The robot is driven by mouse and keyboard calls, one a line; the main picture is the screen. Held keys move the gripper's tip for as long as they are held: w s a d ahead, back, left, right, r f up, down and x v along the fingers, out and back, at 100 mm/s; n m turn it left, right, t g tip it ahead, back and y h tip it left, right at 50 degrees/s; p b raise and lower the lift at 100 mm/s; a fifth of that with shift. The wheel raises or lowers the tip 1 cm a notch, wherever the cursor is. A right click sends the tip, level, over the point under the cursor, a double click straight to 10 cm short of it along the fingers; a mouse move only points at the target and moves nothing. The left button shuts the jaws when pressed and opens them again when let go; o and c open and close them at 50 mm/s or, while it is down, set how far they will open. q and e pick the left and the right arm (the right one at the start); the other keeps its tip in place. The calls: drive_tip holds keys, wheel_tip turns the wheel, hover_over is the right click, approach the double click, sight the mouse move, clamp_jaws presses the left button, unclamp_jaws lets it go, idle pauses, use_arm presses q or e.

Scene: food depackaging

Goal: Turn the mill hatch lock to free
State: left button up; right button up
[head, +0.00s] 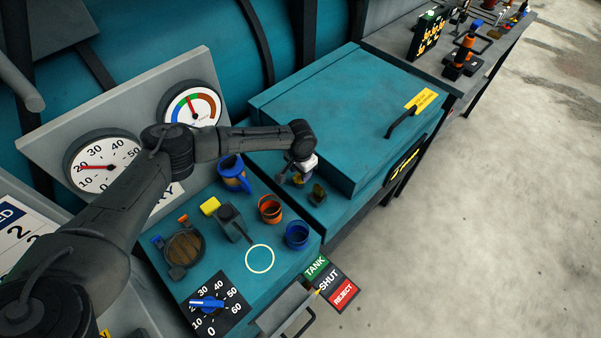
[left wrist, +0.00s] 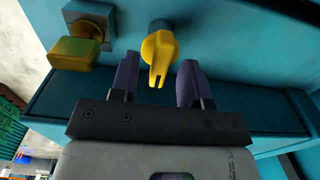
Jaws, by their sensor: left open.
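In the left wrist view a yellow pointed knob (left wrist: 158,52), which looks like the hatch lock, sticks out of a teal face. Its slotted tip points towards my gripper. My left gripper (left wrist: 157,82) is open, with one finger on each side of the knob's tip; I cannot tell whether either touches it. In the head view my left gripper (head: 299,174) is at the left end of the big teal box (head: 325,105), beside a small dark-yellow piece (head: 318,192). My right gripper is not in view.
A second yellow block-shaped fitting (left wrist: 75,51) sits left of the knob. In the head view a blue jug (head: 234,178), an orange cup (head: 270,209) and a blue cup (head: 297,235) stand close to my gripper. A dark handle (head: 402,122) is on the box lid.

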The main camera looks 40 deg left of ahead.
use_arm(q)
drive_tip(key=shift+f, duration=0.5)
clamp_jaws()
idle(0.3)
